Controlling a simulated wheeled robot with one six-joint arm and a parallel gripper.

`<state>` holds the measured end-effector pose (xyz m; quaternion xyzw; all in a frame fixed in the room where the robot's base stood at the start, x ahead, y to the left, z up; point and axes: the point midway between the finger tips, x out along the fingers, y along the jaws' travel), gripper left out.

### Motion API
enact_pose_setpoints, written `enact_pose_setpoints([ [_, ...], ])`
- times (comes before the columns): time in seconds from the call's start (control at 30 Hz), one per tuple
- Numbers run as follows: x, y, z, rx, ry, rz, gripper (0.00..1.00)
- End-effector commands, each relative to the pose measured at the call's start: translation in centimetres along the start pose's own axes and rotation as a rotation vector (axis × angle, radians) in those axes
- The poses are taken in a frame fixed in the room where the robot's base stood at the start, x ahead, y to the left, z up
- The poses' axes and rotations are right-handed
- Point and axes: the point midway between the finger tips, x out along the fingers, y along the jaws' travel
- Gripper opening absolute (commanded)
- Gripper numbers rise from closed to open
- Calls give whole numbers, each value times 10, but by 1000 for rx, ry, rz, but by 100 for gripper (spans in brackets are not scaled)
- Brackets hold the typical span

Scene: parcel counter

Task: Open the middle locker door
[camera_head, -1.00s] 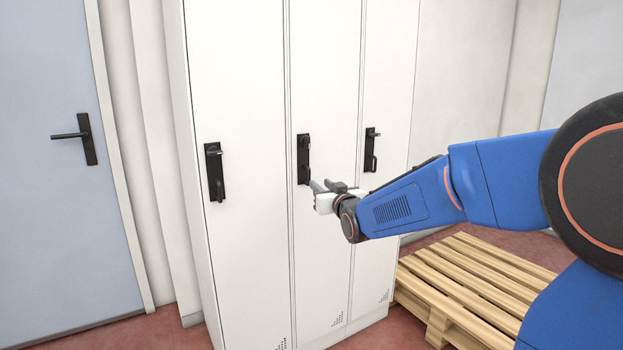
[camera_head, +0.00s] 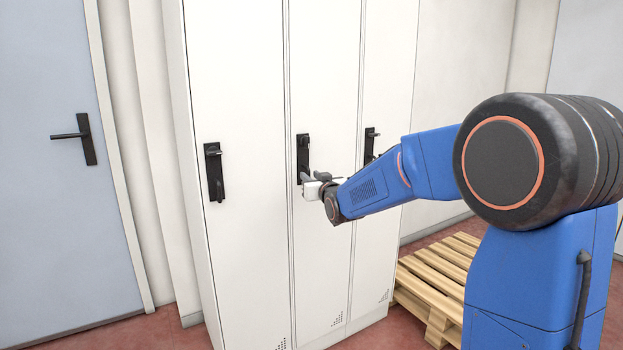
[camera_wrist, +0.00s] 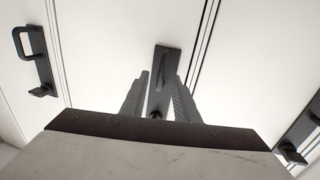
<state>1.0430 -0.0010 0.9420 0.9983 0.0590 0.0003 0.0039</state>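The middle locker door (camera_head: 322,80) is white and stands shut, flush with its neighbours. Its black handle plate (camera_head: 303,152) is upright on the door's left side. My gripper (camera_head: 306,179) is at the lower end of this plate in the head view and hides part of it. In the wrist view, my gripper's two grey fingers (camera_wrist: 160,85) stand apart. The middle handle (camera_wrist: 167,62) shows between and beyond them. Whether the fingers touch the handle cannot be told.
The left locker handle (camera_head: 214,172) and right locker handle (camera_head: 370,145) flank the middle one; my arm partly hides the right one. A wooden pallet (camera_head: 428,290) lies on the floor at the lockers' right. A blue-grey room door (camera_head: 60,220) is at far left.

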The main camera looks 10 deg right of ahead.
Motion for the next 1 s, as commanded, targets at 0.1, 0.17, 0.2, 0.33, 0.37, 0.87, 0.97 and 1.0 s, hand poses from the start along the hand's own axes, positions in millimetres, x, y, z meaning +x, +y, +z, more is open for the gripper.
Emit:
enact_pose_setpoints([
  [0.1,0,0,0,0,0,0,14],
  [0.17,0,0,0,0,0,0,0],
  [0.2,0,0,0,0,0,0,0],
  [0.33,0,0,0,0,0,0,0],
  [0.37,0,0,0,0,0,0,0],
  [0.87,-43,28,-1,0,0,4,0],
  [0.97,-61,43,-1,-1,1,6,0],
  [1.0,-67,50,-2,0,2,6,0],
])
